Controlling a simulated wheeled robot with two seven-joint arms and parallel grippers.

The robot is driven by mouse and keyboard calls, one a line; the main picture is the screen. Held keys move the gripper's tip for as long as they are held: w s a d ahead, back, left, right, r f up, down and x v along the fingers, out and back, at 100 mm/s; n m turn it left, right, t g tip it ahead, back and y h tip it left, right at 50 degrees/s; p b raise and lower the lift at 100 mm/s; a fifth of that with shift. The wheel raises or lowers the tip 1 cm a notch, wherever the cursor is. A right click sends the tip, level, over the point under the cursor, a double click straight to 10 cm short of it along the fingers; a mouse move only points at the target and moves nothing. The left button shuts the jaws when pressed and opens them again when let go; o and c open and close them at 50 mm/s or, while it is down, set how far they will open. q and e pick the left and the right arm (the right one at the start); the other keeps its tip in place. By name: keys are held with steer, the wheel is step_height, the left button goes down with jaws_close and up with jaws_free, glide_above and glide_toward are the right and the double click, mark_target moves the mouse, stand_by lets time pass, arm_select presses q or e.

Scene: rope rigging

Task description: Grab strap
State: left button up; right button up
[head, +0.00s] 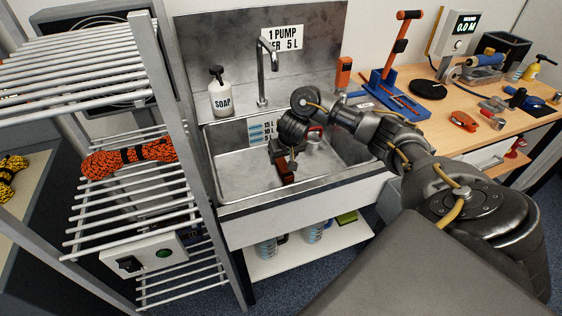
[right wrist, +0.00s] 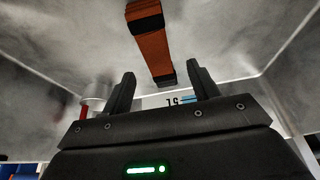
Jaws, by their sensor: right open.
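An orange strap with black bands (right wrist: 152,48) lies in the sink basin, ahead of the fingertips in the right wrist view. In the head view a small orange and black part of it (head: 281,165) shows beside my right gripper (head: 290,158), which partly hides it. My right gripper reaches down into the sink. In the right wrist view it (right wrist: 160,72) is open, with its two fingers apart and nothing held between them. The near end of the strap lines up with the gap between the fingers. My left gripper is out of view.
The metal sink (head: 235,165) has walls around the gripper and a faucet (head: 264,75) behind. A soap bottle (head: 221,95) stands at the back left. A wire rack (head: 185,150) with an orange rope bundle (head: 130,156) is at left. A cluttered workbench (head: 455,105) is at right.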

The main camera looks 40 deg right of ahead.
mark_target(282, 162)
steer(key=shift+f, duration=0.1)
steer(key=shift+w+f+b, duration=0.1)
steer(key=shift+f+b, duration=0.2)
steer(key=shift+f, duration=0.05)
steer(key=x, duration=0.2)
steer(key=b+x, duration=0.1)
steer(key=shift+w+d+f, duration=0.25)
steer(key=shift+w+f+b, duration=0.15)
steer(key=shift+f+b, duration=0.15)
steer(key=shift+f, duration=0.05)
arm_select(q)
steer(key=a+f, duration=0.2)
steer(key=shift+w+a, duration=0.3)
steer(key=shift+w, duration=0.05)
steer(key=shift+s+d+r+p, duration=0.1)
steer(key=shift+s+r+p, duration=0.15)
steer(key=shift+p, duration=0.1)
arm_select(e)
steer(key=shift+f, duration=0.1)
steer(key=c, duration=1.3)
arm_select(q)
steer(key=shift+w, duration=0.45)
